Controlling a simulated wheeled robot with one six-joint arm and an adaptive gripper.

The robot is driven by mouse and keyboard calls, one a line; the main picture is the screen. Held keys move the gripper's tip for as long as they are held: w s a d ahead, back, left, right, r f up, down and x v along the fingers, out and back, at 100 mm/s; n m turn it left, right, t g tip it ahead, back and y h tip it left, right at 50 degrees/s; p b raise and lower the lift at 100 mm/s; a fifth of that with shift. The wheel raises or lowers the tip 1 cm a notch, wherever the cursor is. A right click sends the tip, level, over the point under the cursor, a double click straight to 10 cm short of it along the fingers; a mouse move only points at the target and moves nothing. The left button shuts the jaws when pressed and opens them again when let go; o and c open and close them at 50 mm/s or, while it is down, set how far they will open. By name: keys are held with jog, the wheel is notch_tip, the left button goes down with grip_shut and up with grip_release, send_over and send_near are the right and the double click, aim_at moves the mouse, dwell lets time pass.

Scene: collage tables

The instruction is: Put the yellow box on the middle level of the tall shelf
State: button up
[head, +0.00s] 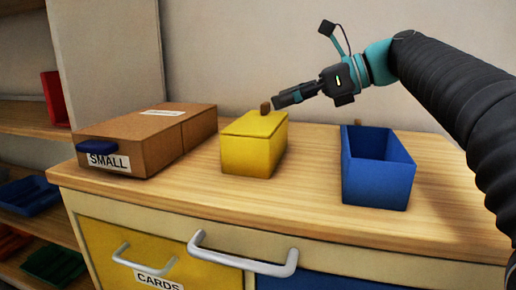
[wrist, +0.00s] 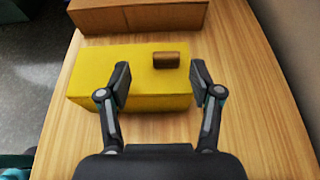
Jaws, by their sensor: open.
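The yellow box (head: 253,147) stands on the wooden top of the drawer cabinet, with a flat yellow lid and a brown knob on top. My gripper (head: 281,100) is over its right side, near the knob, in the head view. In the wrist view the yellow box (wrist: 135,80) lies below and ahead of my gripper (wrist: 158,85), whose two fingers are apart with the brown knob (wrist: 166,60) slightly beyond them, nothing held. The shelf (head: 30,118) at the left edge is only partly in view, with a red item and a blue tray on its boards.
A brown cardboard box (head: 150,135) labelled SMALL stands left of the yellow box, with a dark blue piece at its front. An open blue bin (head: 378,170) stands to the right. Wood between them is bare. Drawer handles (head: 243,258) stick out in front.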

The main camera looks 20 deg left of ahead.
aim_at(268, 103)
jog(key=x, duration=0.3)
jog(key=b+x, duration=0.1)
jog(key=x, duration=0.1)
jog(key=shift+w+a, duration=0.1)
jog(key=shift+w, duration=0.3)
grip_shut()
